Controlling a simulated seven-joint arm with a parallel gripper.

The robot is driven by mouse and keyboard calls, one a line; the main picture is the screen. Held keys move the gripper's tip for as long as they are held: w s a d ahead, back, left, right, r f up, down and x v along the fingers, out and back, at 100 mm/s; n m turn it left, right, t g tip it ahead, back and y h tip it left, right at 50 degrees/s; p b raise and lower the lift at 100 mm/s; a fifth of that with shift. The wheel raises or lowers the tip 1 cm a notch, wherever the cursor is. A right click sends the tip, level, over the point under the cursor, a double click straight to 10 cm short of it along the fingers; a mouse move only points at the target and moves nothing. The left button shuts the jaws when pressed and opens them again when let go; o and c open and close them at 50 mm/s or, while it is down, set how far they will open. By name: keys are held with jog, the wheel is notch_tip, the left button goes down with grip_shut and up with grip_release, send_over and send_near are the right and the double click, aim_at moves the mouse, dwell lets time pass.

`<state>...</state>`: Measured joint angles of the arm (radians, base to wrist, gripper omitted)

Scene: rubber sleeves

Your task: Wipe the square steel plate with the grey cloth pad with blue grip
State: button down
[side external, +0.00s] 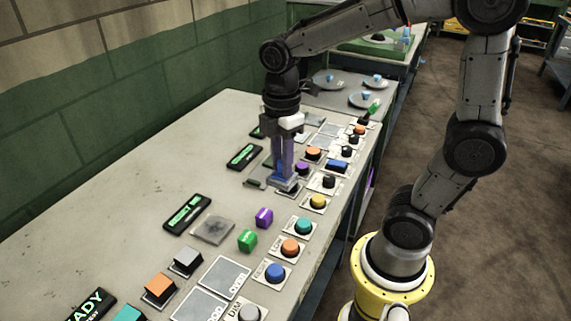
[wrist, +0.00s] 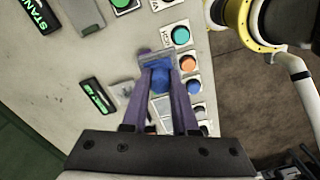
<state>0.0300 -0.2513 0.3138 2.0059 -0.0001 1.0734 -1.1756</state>
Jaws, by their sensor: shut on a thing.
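The square steel plate (side external: 213,229) lies flat on the bench beside a black display in the side view, with a dark smudge on its face. My gripper (side external: 284,172) points down, shut on the blue grip of the grey cloth pad (side external: 286,187). The pad is behind the plate in the side view, apart from it and low by the bench top; I cannot tell whether it touches. The blue grip (wrist: 160,79) shows between my fingers in the wrist view.
A purple cube (side external: 264,217) and a green cube (side external: 247,241) stand right of the plate. A row of coloured buttons, such as the teal button (side external: 303,224), runs along the right bench edge. Black displays (side external: 244,156) lie to the left. The bench near the wall is clear.

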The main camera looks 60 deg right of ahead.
jog(key=w+a, duration=0.3)
jog(key=w, duration=0.7)
jog(key=shift+w+a+f, duration=0.5)
jog(key=shift+f, duration=1.1)
jog(key=shift+w+a+f, duration=0.55)
jog(key=shift+f, duration=1.1)
jog(key=shift+w+a+f, duration=0.5)
jog(key=shift+f, duration=1.1)
jog(key=shift+a+f, duration=0.3)
jog(key=shift+f, duration=0.35)
jog(key=shift+a+f, duration=0.25)
jog(key=shift+f, duration=0.4)
jog(key=shift+a, duration=2.65)
jog(key=shift+d, duration=3.25)
notch_tip(320, 180, up, 8)
